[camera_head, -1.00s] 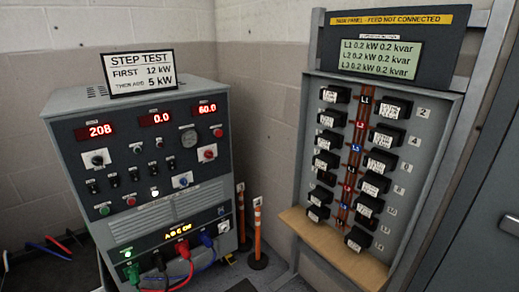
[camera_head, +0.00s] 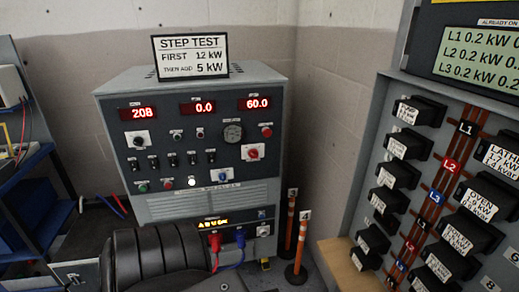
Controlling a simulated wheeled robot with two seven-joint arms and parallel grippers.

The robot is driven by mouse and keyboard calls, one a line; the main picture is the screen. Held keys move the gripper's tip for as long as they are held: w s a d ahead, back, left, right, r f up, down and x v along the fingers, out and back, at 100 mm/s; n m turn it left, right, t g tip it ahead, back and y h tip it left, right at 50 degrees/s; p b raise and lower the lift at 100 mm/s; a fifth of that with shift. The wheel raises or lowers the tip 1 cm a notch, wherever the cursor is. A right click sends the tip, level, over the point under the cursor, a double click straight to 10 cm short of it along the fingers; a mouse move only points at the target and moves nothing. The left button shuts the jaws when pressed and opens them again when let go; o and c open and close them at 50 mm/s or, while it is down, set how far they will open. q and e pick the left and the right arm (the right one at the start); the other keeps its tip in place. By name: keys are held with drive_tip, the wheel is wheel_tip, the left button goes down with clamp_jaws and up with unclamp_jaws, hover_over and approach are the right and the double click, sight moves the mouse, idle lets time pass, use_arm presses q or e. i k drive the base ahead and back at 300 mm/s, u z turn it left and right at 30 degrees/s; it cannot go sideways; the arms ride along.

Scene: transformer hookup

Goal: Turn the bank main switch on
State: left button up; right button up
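The grey load bank cabinet (camera_head: 190,103) stands left of centre against the wall. Its red displays read 208, 0.0 and 60.0. Its face carries a rotary switch (camera_head: 137,139) on a white plate at the left, a red-handled rotary switch (camera_head: 253,152) at the right, and a blue knob (camera_head: 222,175) below. Small toggles lie between. The labels are too small to read, so I cannot tell which one is the bank main switch. A white lamp (camera_head: 191,182) is lit. Neither gripper is in view; a dark ribbed arm part, apparently mine, covers the cabinet's lower left.
A breaker panel (camera_head: 395,80) with several black breakers stands close at the right, above a wooden ledge (camera_head: 345,262). Orange posts (camera_head: 299,246) stand beside the cabinet. Red (camera_head: 215,245) and blue (camera_head: 240,240) cables plug in low on the cabinet. A blue cart (camera_head: 40,155) is at far left.

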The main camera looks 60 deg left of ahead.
sight(253, 154)
drive_tip(key=u, duration=0.55)
drive_tip(key=i, duration=0.95)
drive_tip(key=u, duration=0.65)
